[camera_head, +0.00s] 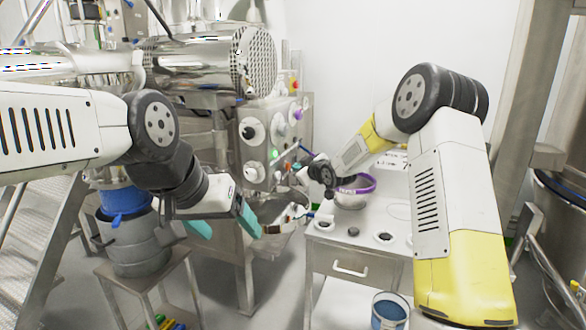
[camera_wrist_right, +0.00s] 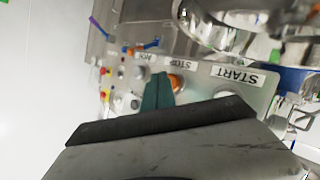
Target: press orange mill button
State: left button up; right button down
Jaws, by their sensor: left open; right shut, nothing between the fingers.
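The orange button (camera_wrist_right: 176,82) shows in the right wrist view on a grey panel, beside a label that reads upside down as STOP. A START label (camera_wrist_right: 236,75) is to its right. My right gripper (camera_wrist_right: 158,90) is shut and empty, with its teal fingertips just left of the orange button; I cannot tell whether they touch it. In the head view the steel control panel (camera_head: 262,118) stands at centre, and my right wrist is beside it, with its fingertips hard to make out. My left gripper (camera_head: 223,224) is open and empty, low in front of the machine.
A white-topped table (camera_head: 340,238) with a drawer stands right of the machine and carries a purple-rimmed bowl (camera_head: 352,192). A grey container with a blue band (camera_head: 122,202) sits on a stand at left. A blue-filled bucket (camera_head: 390,309) is at the bottom right.

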jog(key=shift+w+a, duration=0.15)
jog(key=shift+a, duration=0.35)
dwell(0.8)
jog(key=shift+d, duration=0.1)
jog(key=shift+s+d, duration=0.25)
jog(key=shift+d, duration=0.5)
jog(key=shift+d, duration=0.1)
jog(key=shift+s+d, duration=0.25)
jog(key=shift+d, duration=0.5)
jog(key=shift+s+d, duration=0.3)
jog(key=shift+d, duration=0.5)
jog(key=shift+s+d, duration=0.25)
jog(key=shift+d, duration=0.5)
